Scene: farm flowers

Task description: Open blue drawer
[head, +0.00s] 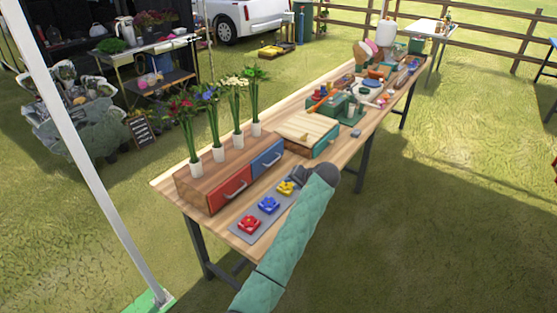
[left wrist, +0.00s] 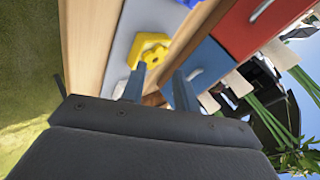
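The blue drawer (head: 267,158) is in the low wooden unit on the table, right of the red drawer (head: 229,190). Its front looks flush with the red one, and it has a pale bar handle. In the left wrist view the blue drawer (left wrist: 213,58) lies beyond my fingers, with its handle (left wrist: 195,74) close to the right finger's tip. My left gripper (head: 296,177) is over the table in front of the drawers, beside the yellow flower piece (head: 285,188). In the wrist view my left gripper (left wrist: 158,82) has its fingers apart with nothing clearly between them. My right gripper is not in view.
A grey tray (head: 242,236) holds red, blue and yellow flower-shaped pieces in front of the drawers. Several white vases (head: 218,154) with flowers stand on the unit. A wooden box with a green front (head: 326,145) stands to the right. Tools clutter the table's far end.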

